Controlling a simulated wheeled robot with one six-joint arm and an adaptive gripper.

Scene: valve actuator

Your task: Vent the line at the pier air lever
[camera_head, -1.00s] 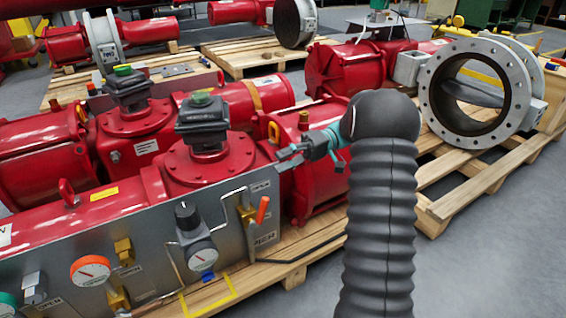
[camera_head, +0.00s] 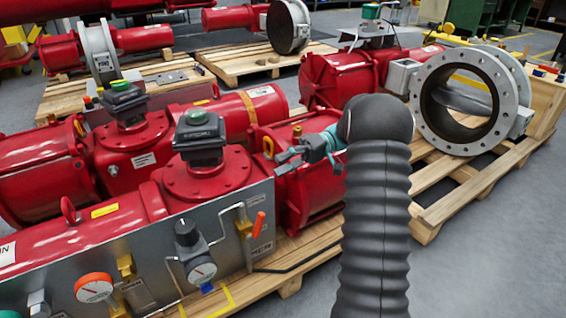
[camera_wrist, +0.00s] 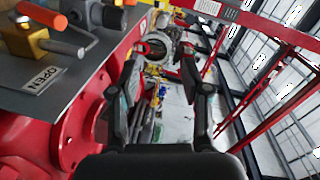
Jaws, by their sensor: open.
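An orange-handled lever (camera_head: 258,224) sits on a brass valve (camera_head: 244,227) near the right end of the grey panel (camera_head: 225,262). No pier label is readable. In the wrist view the orange handle (camera_wrist: 40,14) and brass valve (camera_wrist: 30,40) are at the upper left, beside an OPEN plate (camera_wrist: 43,80). My gripper (camera_head: 284,156) is above and to the right of the lever in the head view, apart from it. In the wrist view my gripper (camera_wrist: 159,70) has its two fingers spread with nothing between them. The lever is left of both fingers.
The panel also carries an orange-rimmed gauge (camera_head: 94,288), a dark-knobbed regulator (camera_head: 187,233) and tubing. Red actuator bodies (camera_head: 205,176) stand behind it on a wooden pallet (camera_head: 292,283). A flanged valve (camera_head: 420,105) sits on another pallet at right. Grey floor (camera_head: 490,250) is free at lower right.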

